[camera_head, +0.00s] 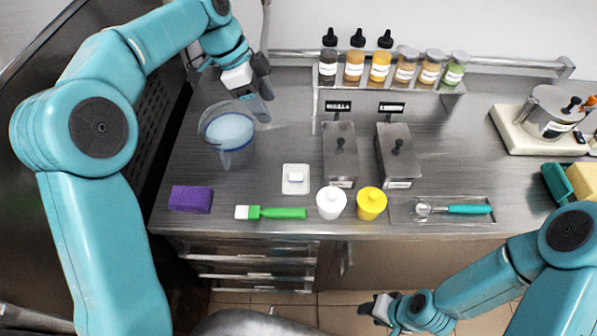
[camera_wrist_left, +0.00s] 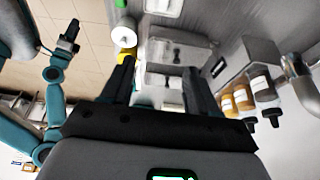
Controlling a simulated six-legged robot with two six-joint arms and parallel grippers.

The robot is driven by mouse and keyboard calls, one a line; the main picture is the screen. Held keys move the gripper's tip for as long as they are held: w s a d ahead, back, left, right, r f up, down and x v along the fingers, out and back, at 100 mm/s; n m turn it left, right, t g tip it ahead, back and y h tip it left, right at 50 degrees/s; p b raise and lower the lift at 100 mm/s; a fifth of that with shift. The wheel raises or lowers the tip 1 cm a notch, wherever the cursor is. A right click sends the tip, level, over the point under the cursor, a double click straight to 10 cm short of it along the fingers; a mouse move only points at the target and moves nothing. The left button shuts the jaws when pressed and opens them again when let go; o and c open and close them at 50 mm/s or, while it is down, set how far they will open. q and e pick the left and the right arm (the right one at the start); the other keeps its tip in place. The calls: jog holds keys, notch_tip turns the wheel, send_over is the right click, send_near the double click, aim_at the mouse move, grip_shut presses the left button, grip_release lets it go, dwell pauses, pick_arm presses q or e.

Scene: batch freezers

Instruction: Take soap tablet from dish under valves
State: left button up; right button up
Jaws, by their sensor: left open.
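The soap tablet (camera_head: 295,176) is a small pale block lying in a white square dish (camera_head: 295,189) on the steel counter. In the left wrist view the dish (camera_wrist_left: 163,8) is cut by the top edge. My left gripper (camera_head: 265,84) is open and empty at the back left of the counter. It is above and behind the dish, well apart from it. Its two dark fingers (camera_wrist_left: 158,70) show in the left wrist view with nothing between them. My right gripper (camera_head: 374,308) hangs in front of the counter over the floor; its jaws are too small to judge.
A clear jug (camera_head: 228,132) stands near my left gripper. Near the dish are a purple sponge (camera_head: 190,199), a green brush (camera_head: 270,213), a white jar (camera_head: 331,203), a yellow jar (camera_head: 371,204) and a steel container (camera_head: 340,154). Bottles (camera_head: 380,68) line the back shelf.

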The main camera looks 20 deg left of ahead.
pick_arm(q)
notch_tip(320, 180, down, 10)
jog(key=b, duration=0.9)
jog(key=p, duration=0.1)
send_over(296, 176)
jog(key=a, duration=0.2)
jog(key=f, duration=1)
jog(key=shift+s+a+f, duration=0.1)
jog(key=shift+a+f, duration=0.05)
jog(key=shift+a, duration=0.05)
jog(key=shift+s+d+f, duration=0.1)
jog(key=shift+f, duration=0.1)
jog(key=p+x, duration=0.1)
jog(key=x, duration=0.4)
jog(key=shift+p, duration=0.3)
grip_shut()
